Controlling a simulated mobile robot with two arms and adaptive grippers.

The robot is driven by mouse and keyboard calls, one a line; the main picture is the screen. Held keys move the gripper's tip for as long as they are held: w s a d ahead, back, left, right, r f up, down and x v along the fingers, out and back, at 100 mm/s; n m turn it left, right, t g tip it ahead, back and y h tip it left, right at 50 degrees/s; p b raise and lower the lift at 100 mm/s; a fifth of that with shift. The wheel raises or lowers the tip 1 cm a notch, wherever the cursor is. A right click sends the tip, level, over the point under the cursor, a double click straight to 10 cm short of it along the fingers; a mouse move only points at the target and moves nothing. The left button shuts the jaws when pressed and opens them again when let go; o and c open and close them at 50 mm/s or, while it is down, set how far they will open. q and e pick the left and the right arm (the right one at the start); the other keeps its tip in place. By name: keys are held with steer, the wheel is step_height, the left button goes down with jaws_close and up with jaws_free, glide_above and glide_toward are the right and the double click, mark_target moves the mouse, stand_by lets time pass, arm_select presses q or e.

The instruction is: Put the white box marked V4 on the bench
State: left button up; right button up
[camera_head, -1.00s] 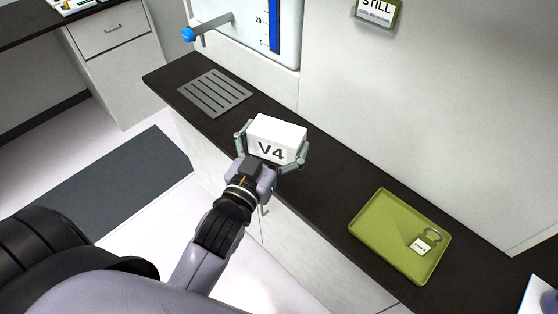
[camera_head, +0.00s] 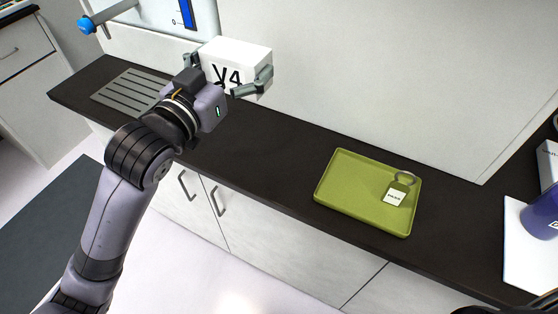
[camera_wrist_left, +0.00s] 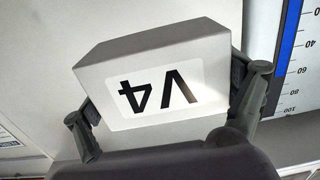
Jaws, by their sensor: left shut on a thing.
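The white box marked V4 (camera_head: 238,60) is held in my left gripper (camera_head: 228,78), whose two fingers press on its opposite sides. The box is above the dark bench (camera_head: 270,140), near the wall; its exact height over the bench is hard to tell. In the left wrist view the V4 box (camera_wrist_left: 155,75) fills the middle, its label upside down, with a finger at each side. The lower part of the box is partly hidden by the gripper in the head view. My right gripper is not in view.
A green tray (camera_head: 340,200) with a tag labelled PASS (camera_head: 395,197) on a ring lies on the bench. A grey slotted plate (camera_head: 125,88) lies at left. A blue mug (camera_head: 540,215) and white sheet stand at right. The bench between plate and tray is clear.

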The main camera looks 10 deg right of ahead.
arm_select(q)
step_height(320, 180, down, 20)
steer(key=shift+r+b, duration=0.15)
steer(key=shift+b, duration=0.6)
steer(key=o, duration=1.4)
